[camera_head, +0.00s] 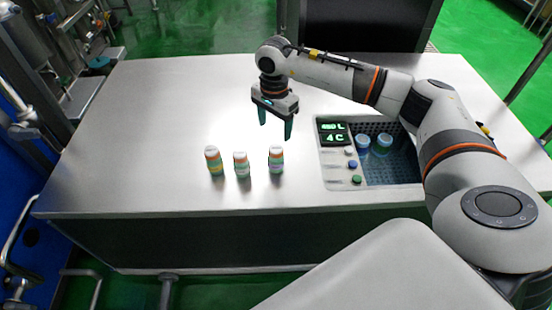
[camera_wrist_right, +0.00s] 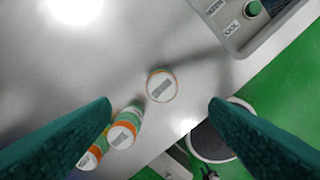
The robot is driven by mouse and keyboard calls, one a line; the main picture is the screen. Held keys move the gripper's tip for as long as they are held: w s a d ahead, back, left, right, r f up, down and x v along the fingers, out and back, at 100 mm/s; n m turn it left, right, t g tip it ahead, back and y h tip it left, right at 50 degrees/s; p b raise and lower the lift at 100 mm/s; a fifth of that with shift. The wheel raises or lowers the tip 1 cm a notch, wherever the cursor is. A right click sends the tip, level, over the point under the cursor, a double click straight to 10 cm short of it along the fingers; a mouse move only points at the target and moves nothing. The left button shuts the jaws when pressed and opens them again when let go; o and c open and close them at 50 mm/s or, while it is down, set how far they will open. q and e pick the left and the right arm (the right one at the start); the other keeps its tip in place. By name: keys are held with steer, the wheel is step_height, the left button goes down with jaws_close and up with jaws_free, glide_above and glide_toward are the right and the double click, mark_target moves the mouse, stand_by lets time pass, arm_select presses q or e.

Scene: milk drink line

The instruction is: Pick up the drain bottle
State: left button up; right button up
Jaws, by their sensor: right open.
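Three small bottles with white caps and coloured bands stand upright in a row on the steel table: a left one (camera_head: 214,162), a middle one (camera_head: 241,165) and a right one (camera_head: 276,161). No mark tells me which is the drain bottle. My right gripper (camera_head: 275,124) is open and empty, pointing down above the table near the right bottle. In the right wrist view, that bottle's cap (camera_wrist_right: 162,86) lies between and beyond the open green fingers (camera_wrist_right: 160,106). The other two bottles show beside the left finger, one partly hidden. My left gripper is out of view.
A control panel (camera_head: 337,174) with a green display and buttons sits right of the row. Beside it, a dark perforated basin (camera_head: 402,170) holds two blue-topped bottles (camera_head: 362,144). The table's left side (camera_head: 120,150) is clear; its front edge is near the bottles.

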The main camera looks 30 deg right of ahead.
mark_target(276, 148)
step_height(276, 148, down, 6)
steer(key=shift+f+p, duration=0.1)
steer(key=shift+p, duration=0.3)
steer(key=shift+s+d+f+p, duration=0.1)
steer(key=shift+f+p, duration=0.4)
steer(key=shift+f, duration=2.25)
steer(key=shift+c, duration=0.5)
steer(key=shift+r, duration=0.1)
steer(key=c, duration=1)
